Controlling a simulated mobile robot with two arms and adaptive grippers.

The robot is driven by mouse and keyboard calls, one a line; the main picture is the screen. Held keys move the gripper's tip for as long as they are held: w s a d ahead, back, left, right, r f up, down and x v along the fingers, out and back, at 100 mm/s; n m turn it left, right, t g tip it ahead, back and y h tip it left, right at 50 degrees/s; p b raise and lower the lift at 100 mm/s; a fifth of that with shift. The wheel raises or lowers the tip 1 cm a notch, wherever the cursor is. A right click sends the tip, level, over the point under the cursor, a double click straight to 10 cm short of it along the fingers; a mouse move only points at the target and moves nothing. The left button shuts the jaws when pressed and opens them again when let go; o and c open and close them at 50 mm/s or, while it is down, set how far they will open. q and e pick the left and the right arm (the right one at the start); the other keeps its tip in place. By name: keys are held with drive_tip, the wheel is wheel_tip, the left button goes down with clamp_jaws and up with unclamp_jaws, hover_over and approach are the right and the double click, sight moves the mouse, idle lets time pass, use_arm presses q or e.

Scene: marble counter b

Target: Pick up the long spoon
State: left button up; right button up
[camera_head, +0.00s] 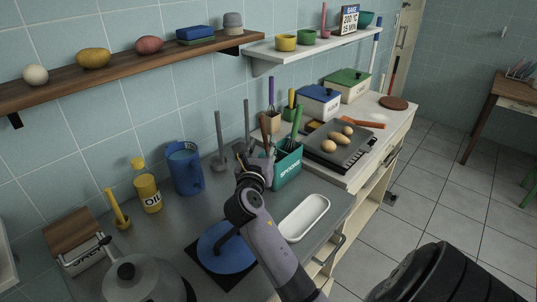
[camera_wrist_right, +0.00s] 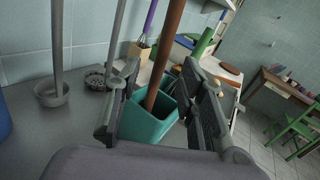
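A long brown wooden handle (camera_wrist_right: 166,55), which looks like the long spoon, stands tilted in the teal holder marked SPOONS (camera_head: 287,172). The holder also shows in the right wrist view (camera_wrist_right: 142,128). The handle's lower end is hidden inside the holder. A green-handled utensil (camera_head: 297,125) stands there too. My right gripper (camera_head: 255,160) is at the holder's left upper side. In the right wrist view its fingers (camera_wrist_right: 160,108) are apart, with the brown handle showing between them. I cannot tell whether either finger touches it. My left gripper is not in view.
Two grey upright-handled utensils (camera_head: 220,135) stand left of the holder. A white dish (camera_head: 303,218) lies in front. A griddle (camera_head: 340,150) with brown eggs is at the right.

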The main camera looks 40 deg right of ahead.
sight(264, 139)
drive_tip(key=x, duration=0.5)
drive_tip(key=shift+p, duration=0.35)
drive_tip(key=shift+s+a, duration=0.1)
drive_tip(key=shift+c, duration=0.5)
clamp_jaws()
